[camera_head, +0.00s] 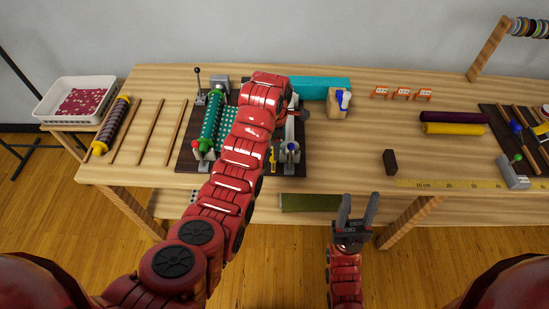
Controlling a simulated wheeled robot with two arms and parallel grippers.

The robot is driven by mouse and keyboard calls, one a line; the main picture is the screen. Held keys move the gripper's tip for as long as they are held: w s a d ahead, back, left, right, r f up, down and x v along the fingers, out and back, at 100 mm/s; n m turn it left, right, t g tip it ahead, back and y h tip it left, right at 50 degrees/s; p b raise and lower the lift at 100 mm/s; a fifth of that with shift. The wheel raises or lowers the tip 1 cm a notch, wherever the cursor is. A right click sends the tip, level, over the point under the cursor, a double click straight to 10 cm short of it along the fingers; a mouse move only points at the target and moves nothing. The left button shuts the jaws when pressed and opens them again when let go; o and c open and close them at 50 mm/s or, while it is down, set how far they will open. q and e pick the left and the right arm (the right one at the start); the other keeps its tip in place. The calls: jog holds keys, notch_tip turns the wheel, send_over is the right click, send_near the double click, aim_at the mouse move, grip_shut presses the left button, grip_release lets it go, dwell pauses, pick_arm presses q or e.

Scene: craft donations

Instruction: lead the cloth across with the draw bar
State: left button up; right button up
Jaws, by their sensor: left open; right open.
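A green dotted cloth (229,119) lies beside a green roller (211,122) on a dark board (187,151) at the left middle of the bench. My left arm passes over the board and hides its middle. My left gripper (298,110) is at the arm's far end, above the board's right side; it is mostly hidden, with only grey parts showing. A pale metal piece (290,133) stands just below it. I cannot tell which piece is the draw bar. My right gripper (356,211) is open and empty, in front of the bench's front edge.
A white bin (52,108), a striped roll (112,124) and wooden sticks (150,132) are left. A dark block (390,162), a yellow ruler (450,184) and purple (455,117) and yellow (453,129) rolls are right. The bench between board and block is clear.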

pick_arm(q)
notch_tip(320, 180, up, 8)
jog(key=p, duration=0.6)
jog(key=shift+r+p, duration=0.2)
jog(key=shift+p, duration=0.2)
jog(key=shift+f, duration=0.1)
